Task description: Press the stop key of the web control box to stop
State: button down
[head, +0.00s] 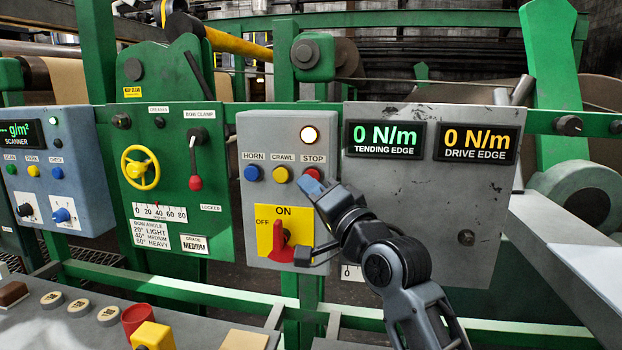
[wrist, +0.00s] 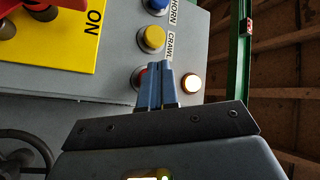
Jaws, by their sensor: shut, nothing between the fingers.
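The grey web control box (head: 259,140) hangs on the green rail in the middle of the head view. Its top row has a blue horn key (head: 252,173), a yellow crawl key (head: 280,174) and a red stop key (head: 314,173). My gripper (head: 309,184) is shut and empty, its blue fingertips at the stop key and covering part of it. In the wrist view the closed fingers (wrist: 161,68) overlap the stop key (wrist: 138,78), of which only an edge shows. I cannot tell whether they touch it. The round lamp (head: 309,134) above it is lit.
A red rotary switch (head: 280,240) on a yellow plate sits below the keys, close to my wrist. Right of the box, a grey panel (head: 430,215) shows 0 N/m on both displays. A green bow panel (head: 215,170) stands left. A desk with buttons (head: 90,335) is in front.

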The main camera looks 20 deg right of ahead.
jog(key=shift+w, duration=0.1)
dwell(0.3)
jog(key=shift+w+d, duration=0.25)
jog(key=shift+w+d+b, duration=0.3)
jog(key=shift+w+b, duration=0.05)
jog(key=shift+w, duration=0.1)
dwell(0.9)
jog(key=shift+s+a, duration=0.1)
jog(key=shift+s, duration=0.05)
jog(key=shift+s+a+p, duration=0.45)
jog(key=shift+s+p, duration=0.05)
jog(key=shift+s, duration=0.15)
jog(key=s+a+p, duration=0.1)
jog(key=s, duration=0.1)
jog(key=s+a+p, duration=0.1)
jog(key=s+a, duration=0.1)
jog(key=shift+p, duration=0.3)
dwell(0.3)
dwell(0.6)
